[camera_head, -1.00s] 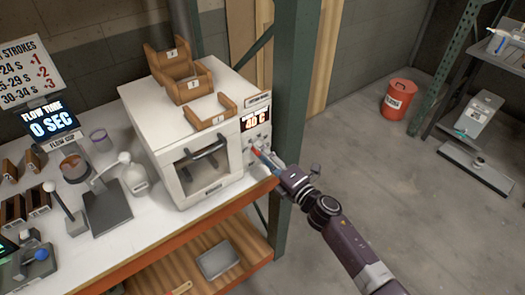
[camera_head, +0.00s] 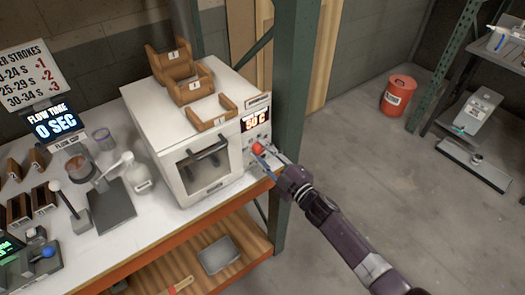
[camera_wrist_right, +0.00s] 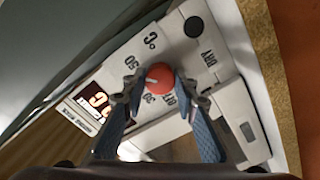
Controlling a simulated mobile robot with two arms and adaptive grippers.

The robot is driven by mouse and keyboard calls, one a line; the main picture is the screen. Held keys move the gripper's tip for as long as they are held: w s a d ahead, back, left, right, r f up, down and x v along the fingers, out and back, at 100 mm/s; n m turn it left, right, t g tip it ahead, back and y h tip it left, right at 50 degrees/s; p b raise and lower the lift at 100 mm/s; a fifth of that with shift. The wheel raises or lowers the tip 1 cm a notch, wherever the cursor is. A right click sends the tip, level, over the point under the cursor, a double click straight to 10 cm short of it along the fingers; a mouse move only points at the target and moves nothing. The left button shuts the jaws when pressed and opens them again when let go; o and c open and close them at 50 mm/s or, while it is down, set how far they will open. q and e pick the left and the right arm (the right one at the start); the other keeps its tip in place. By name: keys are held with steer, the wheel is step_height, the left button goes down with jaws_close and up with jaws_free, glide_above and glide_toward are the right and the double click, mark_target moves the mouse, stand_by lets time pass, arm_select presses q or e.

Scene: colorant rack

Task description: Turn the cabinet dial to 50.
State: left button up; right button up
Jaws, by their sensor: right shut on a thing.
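The white cabinet (camera_head: 165,145) stands on the bench with a dark-windowed door and a control panel at its right. Its lit display (camera_head: 256,121) appears to read 50 C. The red dial (camera_head: 257,148) is on the panel below the display. In the right wrist view the dial (camera_wrist_right: 159,77) sits between the fingertips of my right gripper (camera_wrist_right: 161,86), which is shut on it. Printed numbers, among them 50 and 30, show around the dial. My right gripper (camera_head: 267,158) reaches the panel from the right in the head view. My left gripper is out of view.
A green post (camera_head: 295,110) stands close to the right of the cabinet. Wooden holders (camera_head: 190,92) sit on the cabinet top. A flow cup stand (camera_head: 108,205) and a bottle (camera_head: 136,178) are on the bench at left. The floor at right is open, with a red bucket (camera_head: 398,95) farther back.

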steer(key=shift+m, duration=0.6)
steer(key=shift+f, duration=0.1)
steer(key=o, duration=1.2)
steer(key=shift+c, duration=0.2)
steer(key=v, duration=1.2)
